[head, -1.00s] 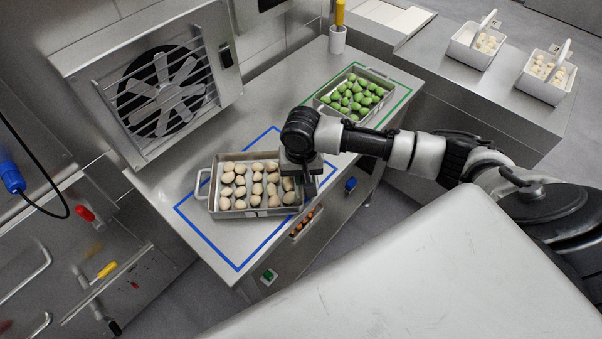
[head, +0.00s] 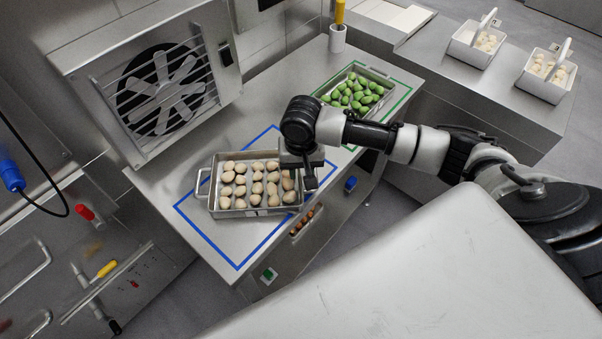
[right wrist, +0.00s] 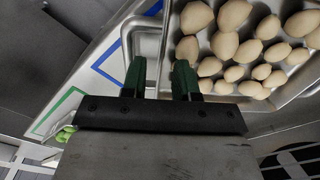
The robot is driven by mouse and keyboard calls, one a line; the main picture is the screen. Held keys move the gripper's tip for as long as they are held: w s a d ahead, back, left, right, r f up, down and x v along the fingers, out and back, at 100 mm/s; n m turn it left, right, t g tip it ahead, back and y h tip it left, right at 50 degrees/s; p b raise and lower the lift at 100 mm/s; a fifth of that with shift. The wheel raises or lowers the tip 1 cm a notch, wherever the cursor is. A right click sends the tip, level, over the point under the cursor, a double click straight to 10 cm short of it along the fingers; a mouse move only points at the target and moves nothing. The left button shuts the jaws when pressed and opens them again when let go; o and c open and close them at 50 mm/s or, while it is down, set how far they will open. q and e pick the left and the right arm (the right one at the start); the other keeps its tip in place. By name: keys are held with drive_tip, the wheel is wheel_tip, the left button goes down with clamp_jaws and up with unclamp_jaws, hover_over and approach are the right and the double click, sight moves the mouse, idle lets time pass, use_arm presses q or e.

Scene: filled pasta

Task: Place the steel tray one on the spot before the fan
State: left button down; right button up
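The steel tray (head: 243,213) holds rows of beige filled pasta and lies on the steel counter before the fan (head: 160,90). It sits over the blue outlined spot (head: 238,266), turned relative to it, and hides part of the fan-side line. Its left handle (head: 201,185) is free. My right gripper (head: 306,178) is at the tray's right end. In the right wrist view its two green fingers (right wrist: 160,78) stand apart at the tray's handle (right wrist: 126,42), next to the tray wall; exact contact is unclear. My left gripper is not in view.
A tray of green pasta (head: 355,98) stands in a green outline (head: 408,92) behind my right arm. A pot with a yellow-handled tool (head: 338,38) is at the back. Two white baskets (head: 474,50) stand on the far counter. The counter left of the tray is clear.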

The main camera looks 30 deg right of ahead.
wheel_tip(320, 180, up, 10)
drive_tip(key=shift+b, duration=0.3)
drive_tip(key=shift+f, duration=0.15)
